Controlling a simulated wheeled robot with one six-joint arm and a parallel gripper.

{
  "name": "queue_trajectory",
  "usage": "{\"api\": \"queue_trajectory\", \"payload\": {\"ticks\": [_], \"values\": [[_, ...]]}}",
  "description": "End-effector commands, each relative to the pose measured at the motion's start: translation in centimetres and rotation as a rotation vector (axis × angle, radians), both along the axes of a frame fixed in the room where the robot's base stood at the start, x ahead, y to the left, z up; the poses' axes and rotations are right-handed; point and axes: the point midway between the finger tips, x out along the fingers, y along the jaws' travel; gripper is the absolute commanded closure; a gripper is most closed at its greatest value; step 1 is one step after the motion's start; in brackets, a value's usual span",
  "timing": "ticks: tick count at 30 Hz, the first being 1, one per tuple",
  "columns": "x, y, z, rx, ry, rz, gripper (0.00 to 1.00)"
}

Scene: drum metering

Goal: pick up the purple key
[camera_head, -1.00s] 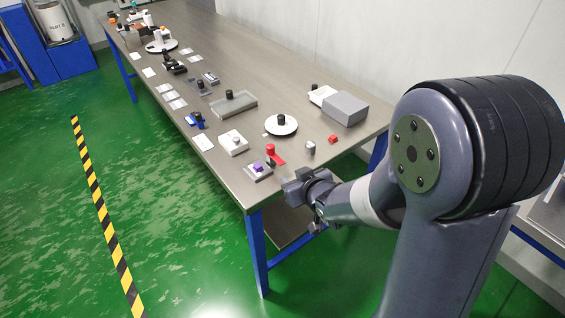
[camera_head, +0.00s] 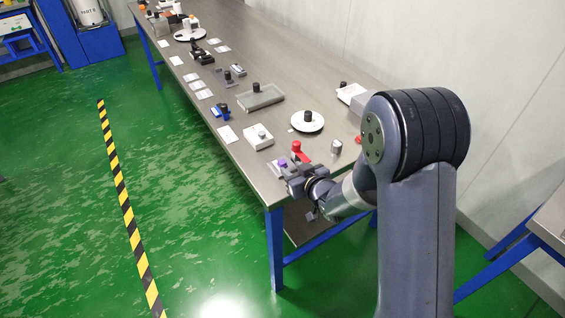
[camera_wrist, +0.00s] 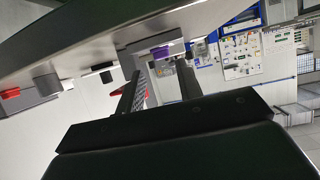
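The purple key (camera_head: 282,162) is a small block on a light grey base (camera_head: 275,168) near the table's front end. My gripper (camera_head: 293,176) is beside it at the table edge and partly hides the base. In the wrist view the purple key (camera_wrist: 161,53) shows ahead, in the gap between the two dark fingers of my gripper (camera_wrist: 160,84). The fingers are apart with nothing between them. The key appears beyond the fingertips; I cannot tell the exact distance.
A red-handled piece (camera_head: 297,148) stands close to the key, near my gripper. A white box with a knob (camera_head: 258,138), a round white dish (camera_head: 307,122) and a grey cylinder (camera_head: 336,147) are around it.

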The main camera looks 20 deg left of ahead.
Motion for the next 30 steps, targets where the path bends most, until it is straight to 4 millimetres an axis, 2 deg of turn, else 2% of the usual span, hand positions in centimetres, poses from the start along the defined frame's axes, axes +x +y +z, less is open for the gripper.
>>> {"api": "queue_trajectory", "payload": {"ticks": [9, 20, 30], "values": [[2.4, 2.8, -1.3, -0.001, 0.001, 0.0, 0.65], [2.8, 3.3, -1.6, 0.0, 0.0, 0.0, 0.66], [2.8, 3.3, -1.6, 0.0, 0.0, 0.0, 0.94]]}}
